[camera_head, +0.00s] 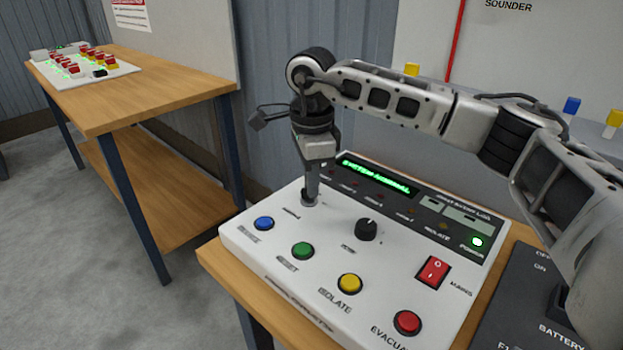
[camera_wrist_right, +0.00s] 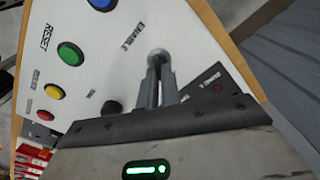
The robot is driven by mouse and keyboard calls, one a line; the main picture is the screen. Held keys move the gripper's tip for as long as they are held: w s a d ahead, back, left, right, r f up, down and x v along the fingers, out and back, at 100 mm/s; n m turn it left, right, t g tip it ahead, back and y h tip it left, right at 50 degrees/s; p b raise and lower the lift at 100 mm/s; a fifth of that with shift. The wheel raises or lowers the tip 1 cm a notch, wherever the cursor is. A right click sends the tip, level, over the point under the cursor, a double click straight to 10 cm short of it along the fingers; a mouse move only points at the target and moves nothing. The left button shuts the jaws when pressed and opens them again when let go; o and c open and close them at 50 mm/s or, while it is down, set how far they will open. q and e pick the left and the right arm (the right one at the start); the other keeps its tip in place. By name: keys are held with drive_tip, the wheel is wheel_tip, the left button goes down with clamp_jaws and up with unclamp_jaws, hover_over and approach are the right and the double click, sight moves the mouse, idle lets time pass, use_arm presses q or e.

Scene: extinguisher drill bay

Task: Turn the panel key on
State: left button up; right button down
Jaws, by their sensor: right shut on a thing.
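The white control panel (camera_head: 330,235) sits on a wooden table, with a lit green display (camera_head: 375,175). My right gripper (camera_head: 310,195) points down at the panel's upper left, at the round metal key switch (camera_head: 308,203) near the small label. In the right wrist view my right gripper (camera_wrist_right: 160,75) has its two fingers close together on the key switch (camera_wrist_right: 158,54), beside the word ENABLE. The key itself is mostly hidden between the fingers, so its turn angle cannot be told. My left gripper is not in view.
The panel also has a black knob (camera_head: 366,229), blue (camera_head: 263,223), green (camera_head: 303,251), yellow (camera_head: 349,284) and red (camera_head: 407,322) buttons, and a red rocker switch (camera_head: 433,271). A dark battery box (camera_head: 520,310) stands at right. Another table (camera_head: 150,85) is at left.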

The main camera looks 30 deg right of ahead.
drive_tip(key=m, duration=0.5)
drive_tip(key=shift+s, duration=0.1)
drive_tip(key=shift+m, duration=0.3)
idle(0.4)
drive_tip(key=c, duration=1.6)
unclamp_jaws()
drive_tip(key=shift+r, duration=0.1)
wheel_tip(320, 180, up, 16)
drive_tip(key=shift+p, duration=0.45)
